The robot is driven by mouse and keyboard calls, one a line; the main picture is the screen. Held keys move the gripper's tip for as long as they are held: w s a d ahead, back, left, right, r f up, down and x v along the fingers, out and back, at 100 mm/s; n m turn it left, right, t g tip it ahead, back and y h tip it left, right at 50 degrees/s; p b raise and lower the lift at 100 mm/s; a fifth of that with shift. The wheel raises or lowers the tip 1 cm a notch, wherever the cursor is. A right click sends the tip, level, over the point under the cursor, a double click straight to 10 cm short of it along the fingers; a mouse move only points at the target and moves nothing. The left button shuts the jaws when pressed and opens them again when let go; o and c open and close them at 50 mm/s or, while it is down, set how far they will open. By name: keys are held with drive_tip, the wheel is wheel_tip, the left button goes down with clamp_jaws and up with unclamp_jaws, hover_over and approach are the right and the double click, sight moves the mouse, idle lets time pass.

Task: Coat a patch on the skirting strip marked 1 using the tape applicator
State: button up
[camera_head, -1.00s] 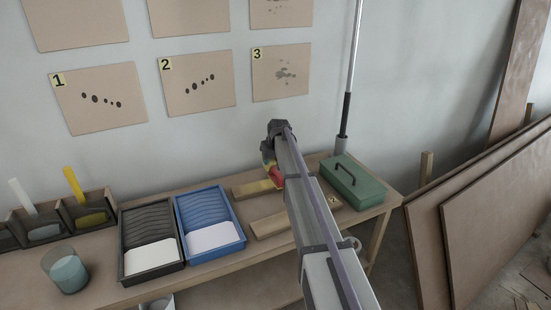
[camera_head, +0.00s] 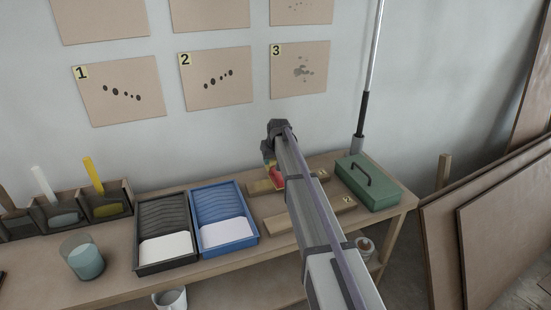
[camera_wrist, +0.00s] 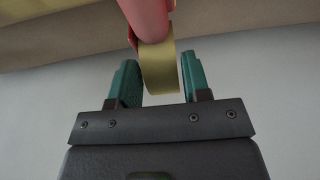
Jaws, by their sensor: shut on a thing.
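Two wooden strips lie on the bench. The near strip (camera_head: 318,213) has a label that looks like 2. I cannot tell whether the applicator touches the far strip.
A blue tray (camera_head: 218,193) and a black tray (camera_head: 165,208) lie left of the strips. A green toolbox (camera_head: 368,180) stands at the right, by a tall pole (camera_head: 366,110). A glass (camera_head: 86,261) and bins (camera_head: 60,214) are at the left. Numbered panels hang on the wall.

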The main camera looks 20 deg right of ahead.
drive_tip(key=shift+s+a, duration=0.2)
drive_tip(key=shift+a, duration=4.55)
wheel_tip(320, 180, up, 9)
drive_tip(key=p, duration=0.9)
